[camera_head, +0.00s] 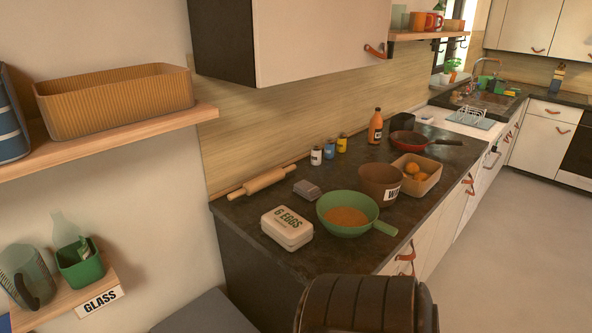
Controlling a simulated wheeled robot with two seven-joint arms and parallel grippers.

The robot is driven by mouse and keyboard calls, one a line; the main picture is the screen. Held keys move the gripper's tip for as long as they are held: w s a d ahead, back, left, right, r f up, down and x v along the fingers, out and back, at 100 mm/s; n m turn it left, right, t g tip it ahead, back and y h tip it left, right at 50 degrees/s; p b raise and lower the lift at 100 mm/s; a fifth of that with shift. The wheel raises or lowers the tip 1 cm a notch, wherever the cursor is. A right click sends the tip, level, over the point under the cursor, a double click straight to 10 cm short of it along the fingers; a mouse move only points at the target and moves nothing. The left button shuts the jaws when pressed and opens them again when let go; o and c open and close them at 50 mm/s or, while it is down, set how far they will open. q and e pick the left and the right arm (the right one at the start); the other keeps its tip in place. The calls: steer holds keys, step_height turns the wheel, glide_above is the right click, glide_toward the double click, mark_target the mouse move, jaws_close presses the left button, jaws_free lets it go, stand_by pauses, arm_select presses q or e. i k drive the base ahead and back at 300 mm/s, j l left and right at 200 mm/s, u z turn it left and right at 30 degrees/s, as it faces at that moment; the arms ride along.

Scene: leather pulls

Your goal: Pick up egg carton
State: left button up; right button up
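The egg carton (287,228) is a closed, cream-white box with "6 EGGS" printed on its lid. It sits flat on the dark countertop (262,262), near the front left end of the counter. A green pan (345,225) with orange-brown contents is close on its right, its handle pointing to the right. A small grey-mauve block (307,190) lies behind the carton. Neither of my grippers is in view.
A rolling pin (264,182) lies behind left. A brown pot (379,185), an orange-filled wooden box (428,178) and a red pan (409,142) stand farther right. A wall cabinet (322,40) hangs above. Bare counter shows in front of the carton.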

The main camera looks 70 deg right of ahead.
mark_target(287, 228)
steer(key=z, duration=2.15)
